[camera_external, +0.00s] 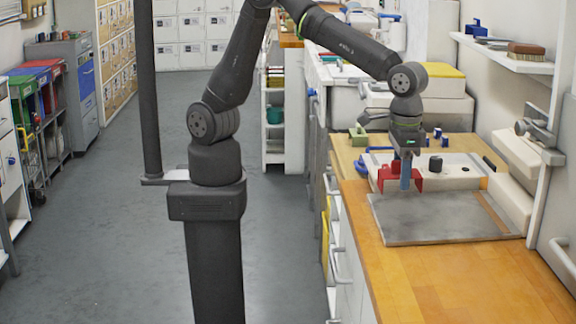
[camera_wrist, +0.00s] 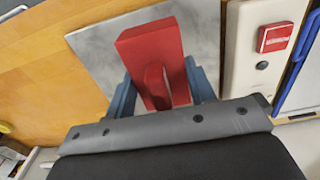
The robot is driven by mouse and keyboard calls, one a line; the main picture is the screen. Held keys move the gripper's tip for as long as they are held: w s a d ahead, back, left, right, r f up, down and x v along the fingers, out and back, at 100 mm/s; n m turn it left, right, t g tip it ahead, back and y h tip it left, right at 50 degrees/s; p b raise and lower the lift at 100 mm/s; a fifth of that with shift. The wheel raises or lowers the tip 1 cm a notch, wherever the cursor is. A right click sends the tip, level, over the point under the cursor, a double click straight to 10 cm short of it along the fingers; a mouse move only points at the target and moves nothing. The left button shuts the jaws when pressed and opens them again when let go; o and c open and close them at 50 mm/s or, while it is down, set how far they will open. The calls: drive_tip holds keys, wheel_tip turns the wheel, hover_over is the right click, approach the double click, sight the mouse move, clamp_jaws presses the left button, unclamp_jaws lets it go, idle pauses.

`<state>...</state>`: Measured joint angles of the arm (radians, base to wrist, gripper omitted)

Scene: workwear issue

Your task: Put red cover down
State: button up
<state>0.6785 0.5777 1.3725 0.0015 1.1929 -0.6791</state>
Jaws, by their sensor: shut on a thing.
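The red cover (camera_wrist: 150,50) is a block-like piece with a raised rib, seen large in the wrist view. My gripper (camera_wrist: 160,90) is shut on it, with a blue-grey finger on each side. In the external view the red cover (camera_external: 385,180) shows around the blue fingers of my gripper (camera_external: 405,178), near the back edge of a grey plate. I cannot tell whether the cover touches the surface below.
The grey metal plate (camera_external: 430,222) lies on the wooden worktop (camera_external: 440,285). A white panel device (camera_external: 455,172) with a dark knob stands behind it. The front worktop is clear.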

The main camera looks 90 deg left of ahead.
drive_tip(key=shift+w+a+f, duration=0.3)
drive_tip(key=shift+w+f, duration=0.2)
drive_tip(key=shift+w, duration=0.25)
drive_tip(key=shift+f, duration=2)
drive_tip(key=o, duration=0.9)
drive_tip(key=shift+f, duration=0.1)
drive_tip(key=shift+o, duration=0.2)
wheel_tip(320, 180, up, 12)
drive_tip(key=shift+f, duration=0.2)
drive_tip(key=shift+r, duration=0.35)
drive_tip(key=c, duration=0.7)
